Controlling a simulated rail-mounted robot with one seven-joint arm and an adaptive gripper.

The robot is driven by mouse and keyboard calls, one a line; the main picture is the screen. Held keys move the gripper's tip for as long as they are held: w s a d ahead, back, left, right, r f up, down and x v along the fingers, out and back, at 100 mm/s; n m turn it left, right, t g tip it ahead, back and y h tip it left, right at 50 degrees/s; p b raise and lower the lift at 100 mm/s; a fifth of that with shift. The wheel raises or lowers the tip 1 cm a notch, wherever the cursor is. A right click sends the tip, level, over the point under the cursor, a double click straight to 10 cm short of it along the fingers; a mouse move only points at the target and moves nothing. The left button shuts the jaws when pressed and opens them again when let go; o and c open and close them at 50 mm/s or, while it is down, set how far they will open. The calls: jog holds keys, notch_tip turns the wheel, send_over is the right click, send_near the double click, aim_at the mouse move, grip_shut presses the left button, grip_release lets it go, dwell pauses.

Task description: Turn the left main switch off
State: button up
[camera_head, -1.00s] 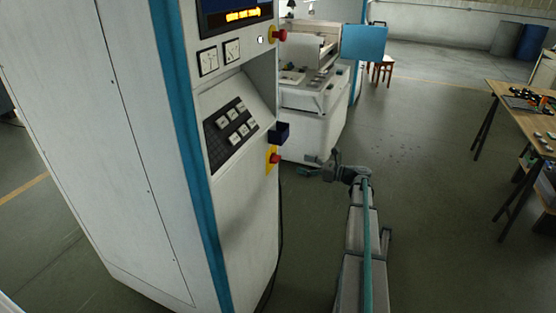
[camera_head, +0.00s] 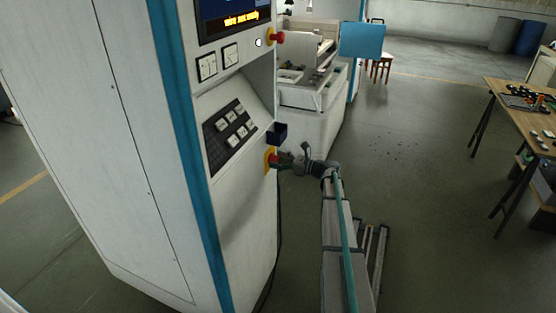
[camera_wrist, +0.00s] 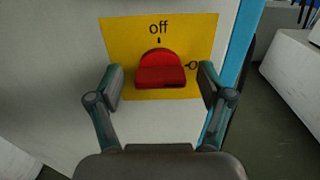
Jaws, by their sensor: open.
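The red main switch (camera_wrist: 160,70) sits on a yellow plate (camera_wrist: 188,28) on the pale cabinet face. The plate reads "off" above the knob, with a small black mark below the word. A second mark and a partly hidden letter show at the knob's right. The knob's raised grip bar lies roughly level in the wrist view. My gripper (camera_wrist: 160,74) is open, with one finger on each side of the knob. I cannot tell whether the fingers touch it. In the head view my gripper (camera_head: 286,161) is at the cabinet's yellow plate (camera_head: 269,160), covering most of the knob.
The tall white cabinet (camera_head: 130,150) has a button panel (camera_head: 230,133), a dark blue box (camera_head: 277,133) above the switch, and a red knob (camera_head: 277,37) higher up. Another machine (camera_head: 315,100) stands behind. A wooden table (camera_head: 515,110) is at right.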

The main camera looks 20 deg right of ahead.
jog(key=c, duration=1.2)
jog(key=shift+o, duration=0.2)
jog(key=shift+f+n+b, duration=0.1)
jog(key=shift+n+b, duration=0.3)
jog(key=shift+b, duration=0.3)
jog(key=n+b, duration=0.5)
jog(key=b, duration=0.1)
jog(key=n+b, duration=0.6)
jog(key=b, duration=0.1)
jog(key=n+b, duration=0.6)
jog(key=shift+s+a+f, duration=0.15)
jog(key=shift+s+f, duration=0.05)
jog(key=shift+f, duration=0.05)
jog(key=shift+r+b, duration=0.1)
jog(key=shift+b, duration=0.25)
